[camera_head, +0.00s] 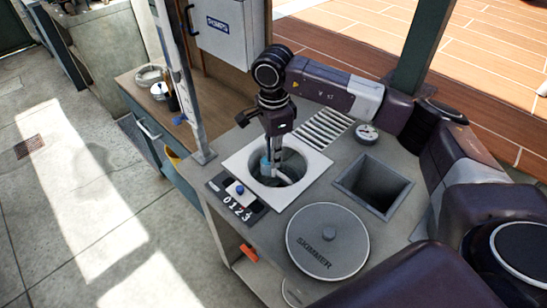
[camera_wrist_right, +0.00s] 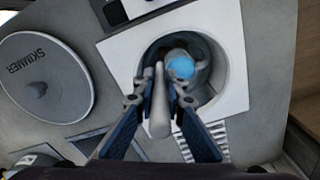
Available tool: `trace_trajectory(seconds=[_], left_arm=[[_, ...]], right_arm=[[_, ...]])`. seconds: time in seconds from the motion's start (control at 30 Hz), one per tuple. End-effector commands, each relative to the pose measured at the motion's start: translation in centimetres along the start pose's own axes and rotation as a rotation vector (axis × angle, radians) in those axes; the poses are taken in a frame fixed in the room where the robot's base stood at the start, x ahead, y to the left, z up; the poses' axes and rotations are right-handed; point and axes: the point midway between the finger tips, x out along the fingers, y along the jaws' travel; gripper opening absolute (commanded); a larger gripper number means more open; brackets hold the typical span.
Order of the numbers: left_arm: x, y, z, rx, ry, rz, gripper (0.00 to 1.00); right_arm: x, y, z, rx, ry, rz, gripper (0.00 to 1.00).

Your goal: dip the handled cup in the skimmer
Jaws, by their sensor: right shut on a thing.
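The skimmer is a round opening in a white square plate (camera_head: 315,165) set in the grey counter; the plate also shows in the wrist view (camera_wrist_right: 234,60). My right gripper (camera_head: 270,150) points down into this opening. In the wrist view my right gripper (camera_wrist_right: 160,101) is shut on the pale handle (camera_wrist_right: 159,125) of the handled cup. The cup's light-blue round part (camera_wrist_right: 181,68) shows inside the opening's outline; in the head view the cup (camera_head: 265,164) is partly hidden by the gripper. I cannot tell how deep it sits. My left gripper is out of view.
The round lid marked SKIMMER (camera_head: 328,243) lies on the counter in front. A square open pit (camera_head: 373,186) is to the right, with a slotted grate (camera_head: 322,128) and a gauge (camera_head: 367,133) behind. A numbered panel (camera_head: 237,196) and a post (camera_head: 190,110) stand at left.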

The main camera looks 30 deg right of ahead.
Motion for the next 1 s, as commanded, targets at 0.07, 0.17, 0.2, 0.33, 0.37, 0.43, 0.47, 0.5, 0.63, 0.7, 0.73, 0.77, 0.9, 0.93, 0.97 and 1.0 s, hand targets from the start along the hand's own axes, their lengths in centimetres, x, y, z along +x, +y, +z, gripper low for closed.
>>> trace_trajectory(seconds=[0.07,0.17,0.2,0.33,0.37,0.43,0.47,0.5,0.63,0.7,0.73,0.77,0.9,0.93,0.97,1.0], left_arm=[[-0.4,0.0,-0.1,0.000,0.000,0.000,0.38],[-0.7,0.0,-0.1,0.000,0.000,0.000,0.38],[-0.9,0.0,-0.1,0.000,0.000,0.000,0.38],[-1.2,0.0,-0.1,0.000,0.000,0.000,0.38],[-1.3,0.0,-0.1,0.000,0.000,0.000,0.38],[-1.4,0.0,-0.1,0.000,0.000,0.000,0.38],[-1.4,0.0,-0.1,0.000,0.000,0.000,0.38],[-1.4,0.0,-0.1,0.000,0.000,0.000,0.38],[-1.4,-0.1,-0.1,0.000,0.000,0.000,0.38],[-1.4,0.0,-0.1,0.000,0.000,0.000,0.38],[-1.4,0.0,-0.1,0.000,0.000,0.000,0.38],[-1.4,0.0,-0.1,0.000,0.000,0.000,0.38],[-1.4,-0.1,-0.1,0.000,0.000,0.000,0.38],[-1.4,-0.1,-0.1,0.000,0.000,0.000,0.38],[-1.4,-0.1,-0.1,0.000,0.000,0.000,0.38],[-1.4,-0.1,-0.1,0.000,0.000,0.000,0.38]], right_arm=[[-0.7,0.0,0.0,0.000,0.000,-0.001,0.00],[-1.3,0.0,0.0,0.000,0.000,0.000,0.00],[-1.5,0.0,0.0,0.000,0.000,0.000,0.00],[-2.3,0.0,0.0,0.000,-0.001,0.000,0.00],[-2.4,0.0,0.0,0.000,-0.001,0.000,0.00],[-2.6,0.0,0.0,0.000,-0.001,0.000,0.00],[-2.7,0.0,0.0,0.000,-0.001,0.000,0.00],[-2.7,0.0,0.0,0.000,-0.001,0.000,0.00],[-2.7,0.0,0.0,0.000,0.000,0.000,0.00],[-2.7,0.0,0.0,0.000,0.000,0.000,0.00],[-2.7,0.0,0.0,0.000,0.000,0.000,0.00],[-2.7,0.0,0.0,0.000,0.000,0.000,0.00],[-2.7,0.0,0.0,0.000,0.000,0.000,0.00],[-2.7,0.0,0.0,0.000,0.000,0.000,0.00],[-2.7,0.0,0.0,0.000,0.000,0.000,0.00],[-2.7,0.0,0.0,0.000,0.000,0.000,0.00]])
